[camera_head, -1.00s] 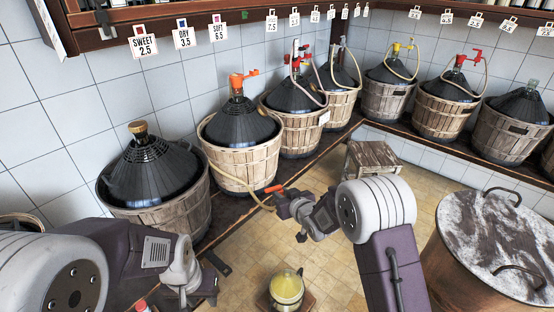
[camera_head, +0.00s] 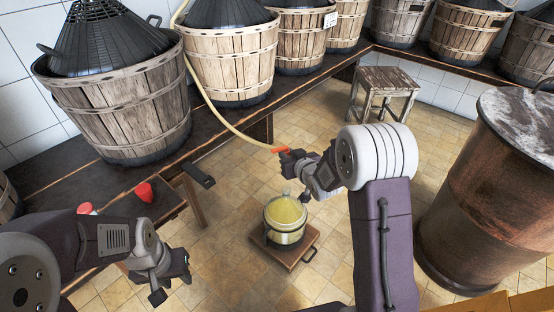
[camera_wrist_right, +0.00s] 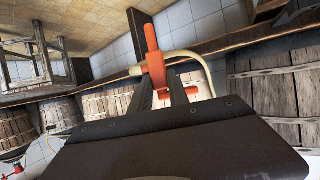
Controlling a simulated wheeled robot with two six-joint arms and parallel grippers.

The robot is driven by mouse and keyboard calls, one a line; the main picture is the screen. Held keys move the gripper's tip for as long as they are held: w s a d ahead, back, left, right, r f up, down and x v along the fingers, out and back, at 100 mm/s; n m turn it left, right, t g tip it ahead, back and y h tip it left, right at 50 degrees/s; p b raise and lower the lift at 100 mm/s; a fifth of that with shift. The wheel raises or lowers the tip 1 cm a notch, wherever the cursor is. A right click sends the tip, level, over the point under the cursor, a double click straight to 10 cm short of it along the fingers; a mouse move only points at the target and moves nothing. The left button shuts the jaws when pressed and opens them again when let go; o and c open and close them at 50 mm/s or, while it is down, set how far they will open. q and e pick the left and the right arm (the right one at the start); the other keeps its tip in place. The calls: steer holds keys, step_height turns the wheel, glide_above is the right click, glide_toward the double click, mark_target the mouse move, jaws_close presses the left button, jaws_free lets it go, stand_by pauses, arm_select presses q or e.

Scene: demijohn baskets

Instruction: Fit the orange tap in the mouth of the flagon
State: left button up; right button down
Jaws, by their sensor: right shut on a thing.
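The orange tap (camera_head: 281,150) is in my right gripper (camera_head: 286,153). In the right wrist view, the tap (camera_wrist_right: 154,62) stands between the two dark fingers, with a pale hose curving from it. A squat clear vessel with yellow contents (camera_head: 285,222), which looks like the flagon, stands on a low wooden stand on the floor. My left gripper (camera_head: 170,282) looks open and empty at the lower left.
A basketed demijohn (camera_head: 120,95) and several others line the shelf. The hose (camera_head: 215,115) runs from the shelf to the tap. A red cap (camera_head: 144,192) lies on a low bench. A stool (camera_head: 385,82) and a large drum (camera_head: 485,190) stand right. Floor lies between.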

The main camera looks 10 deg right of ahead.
arm_select(q)
steer(key=shift+f, duration=0.6)
arm_select(e)
steer(key=shift+d+f, duration=0.3)
steer(key=shift+f, duration=0.25)
